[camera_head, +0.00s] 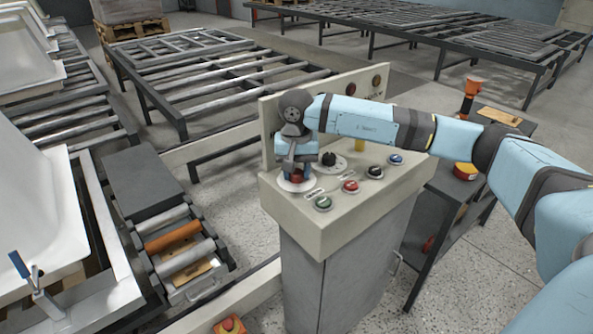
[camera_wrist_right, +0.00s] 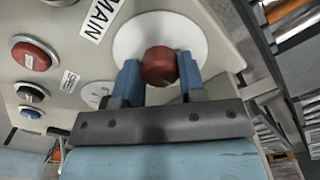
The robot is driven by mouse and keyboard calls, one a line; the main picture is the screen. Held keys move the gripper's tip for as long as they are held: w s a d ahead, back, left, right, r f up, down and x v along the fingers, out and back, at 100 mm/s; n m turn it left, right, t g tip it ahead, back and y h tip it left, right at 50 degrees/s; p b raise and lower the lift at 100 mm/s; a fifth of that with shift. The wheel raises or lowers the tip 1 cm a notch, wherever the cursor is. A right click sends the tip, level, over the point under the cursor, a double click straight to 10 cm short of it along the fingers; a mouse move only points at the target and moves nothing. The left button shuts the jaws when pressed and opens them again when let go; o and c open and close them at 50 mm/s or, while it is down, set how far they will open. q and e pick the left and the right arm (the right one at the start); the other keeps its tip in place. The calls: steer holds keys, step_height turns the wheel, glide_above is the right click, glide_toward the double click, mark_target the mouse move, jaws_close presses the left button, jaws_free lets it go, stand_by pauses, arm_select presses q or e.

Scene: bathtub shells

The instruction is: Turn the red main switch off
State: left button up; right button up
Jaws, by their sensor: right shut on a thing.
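The red main switch (camera_head: 297,177) is a red knob on a round white plate at the left corner of the grey control console (camera_head: 330,234). In the right wrist view the red knob (camera_wrist_right: 158,66) sits between two blue fingertips, next to a label reading MAIN. My right gripper (camera_head: 296,172) comes down on the knob from above and is shut on it; in the right wrist view its fingers (camera_wrist_right: 158,80) flank the knob. The knob's turn position is partly hidden by the fingers. My left gripper is not in view.
The console also bears a green button (camera_head: 323,203), a red button (camera_head: 350,186), a black knob (camera_head: 328,158) and a blue button (camera_head: 396,159) close by. A raised back panel (camera_head: 376,82) stands behind them. Roller conveyors (camera_head: 215,75) and white tub shells (camera_head: 38,200) lie to the left.

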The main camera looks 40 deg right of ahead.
mark_target(297, 171)
steer(key=o, duration=0.9)
steer(key=shift+r, duration=0.1)
step_height(297, 171, up, 14)
steer(key=shift+f+p, duration=0.15)
steer(key=shift+p, duration=0.35)
